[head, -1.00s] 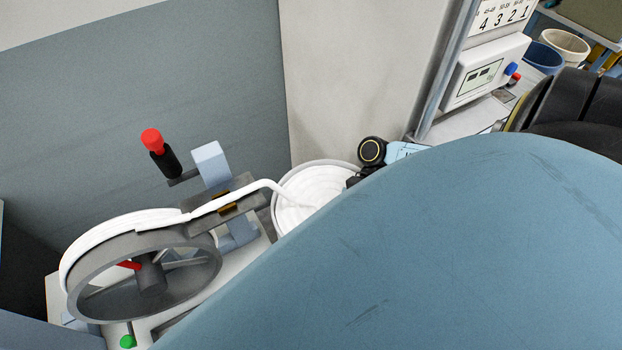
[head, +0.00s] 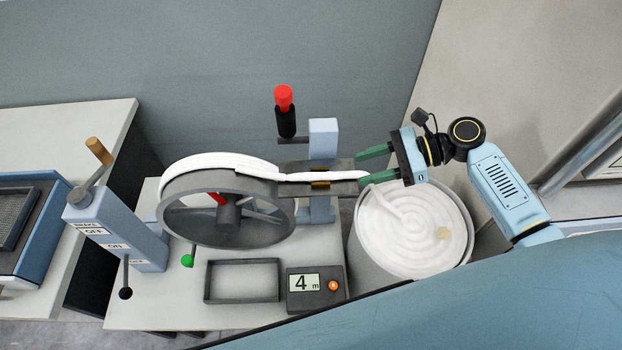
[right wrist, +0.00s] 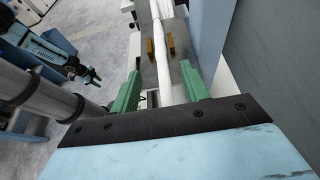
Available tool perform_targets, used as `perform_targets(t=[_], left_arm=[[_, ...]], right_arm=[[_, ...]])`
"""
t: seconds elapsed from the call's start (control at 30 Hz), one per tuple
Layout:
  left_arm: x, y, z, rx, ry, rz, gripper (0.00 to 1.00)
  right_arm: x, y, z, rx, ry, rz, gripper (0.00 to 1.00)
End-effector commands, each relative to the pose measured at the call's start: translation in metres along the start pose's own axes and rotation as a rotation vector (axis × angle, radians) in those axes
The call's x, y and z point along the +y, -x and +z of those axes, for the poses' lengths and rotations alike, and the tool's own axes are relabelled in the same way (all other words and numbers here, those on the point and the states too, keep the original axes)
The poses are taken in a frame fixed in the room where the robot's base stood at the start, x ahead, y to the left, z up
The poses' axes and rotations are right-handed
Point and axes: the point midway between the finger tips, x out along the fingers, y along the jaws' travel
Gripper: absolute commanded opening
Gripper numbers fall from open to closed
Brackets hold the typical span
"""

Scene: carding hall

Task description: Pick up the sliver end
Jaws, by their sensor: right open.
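The white sliver (head: 320,176) runs from the grey wheel (head: 176,211) through the guide and bends down toward the can (head: 467,262) of coiled sliver. I cannot make out a clear loose end. A small beige patch (head: 442,233) shows on the coil. My right gripper (head: 361,168) is open at the guide's right end, with the sliver between its green fingers. In the right wrist view the sliver (right wrist: 158,45) passes between the open fingers without visible grip. My left gripper (right wrist: 92,76) appears small at the left of that view; its jaws are unclear.
A red-topped handle (head: 284,98) stands behind the guide. A tray (head: 242,284), a counter box (head: 316,285) reading 4 m and a brake box (head: 115,222) stand near the wheel. A wall closes the back. A large blue surface, probably mine, covers the lower right.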

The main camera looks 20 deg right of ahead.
Motion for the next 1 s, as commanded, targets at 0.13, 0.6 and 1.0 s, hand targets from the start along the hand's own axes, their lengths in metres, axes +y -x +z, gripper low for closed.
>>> perform_targets(t=[0.13,0.6,1.0], left_arm=[[0.000,-0.009,0.001,0.000,0.001,0.000,0.36],[0.001,-0.045,0.004,0.001,0.002,0.001,0.36],[0.001,-0.044,0.003,0.001,0.002,0.001,0.36]], right_arm=[[-0.001,-0.009,-0.001,-0.002,0.003,0.000,0.45],[-0.002,-0.053,0.000,0.000,0.002,0.000,0.45],[-0.002,-0.053,0.001,0.001,0.001,0.000,0.24]])
